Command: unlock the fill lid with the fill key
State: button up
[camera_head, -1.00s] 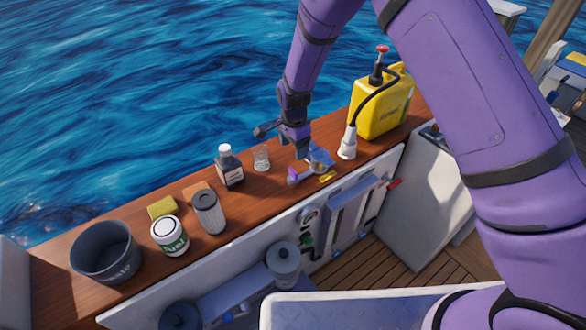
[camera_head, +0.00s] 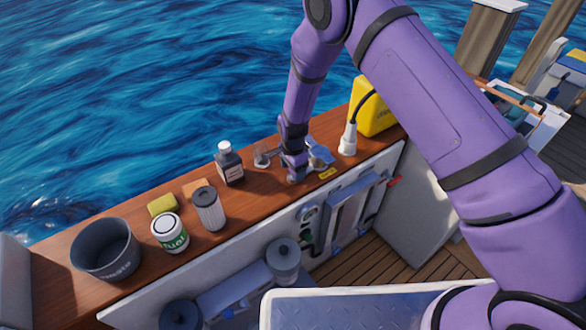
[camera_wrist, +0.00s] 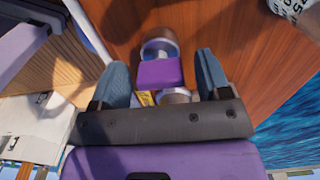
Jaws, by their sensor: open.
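A small piece with a purple block (camera_wrist: 160,73) between two round metallic ends lies on the wooden ledge; it may be the fill key, but I cannot tell for sure. In the wrist view it sits between the fingers of my open gripper (camera_wrist: 162,78), with a gap on both sides. In the head view my gripper (camera_head: 296,177) is low over the ledge and hides most of that piece. A yellow tag (camera_head: 327,173) lies just to its right. I cannot clearly identify the fill lid; a round fitting (camera_head: 308,214) shows on the side panel below.
The wooden ledge (camera_head: 263,196) also holds a blue cloth (camera_head: 320,157), a small glass (camera_head: 262,156), a dark bottle (camera_head: 229,163), a filter (camera_head: 209,208), a white can (camera_head: 170,233), a sponge (camera_head: 162,205) and a grey bucket (camera_head: 105,251). A white nozzle (camera_head: 348,140) and yellow jug (camera_head: 375,108) stand to the right.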

jog(key=c, duration=0.9)
jog(key=shift+n, duration=0.3)
jog(key=n, duration=0.3)
jog(key=shift+n, duration=0.4)
jog(key=n, duration=0.9)
jog(key=shift+n, duration=2.3)
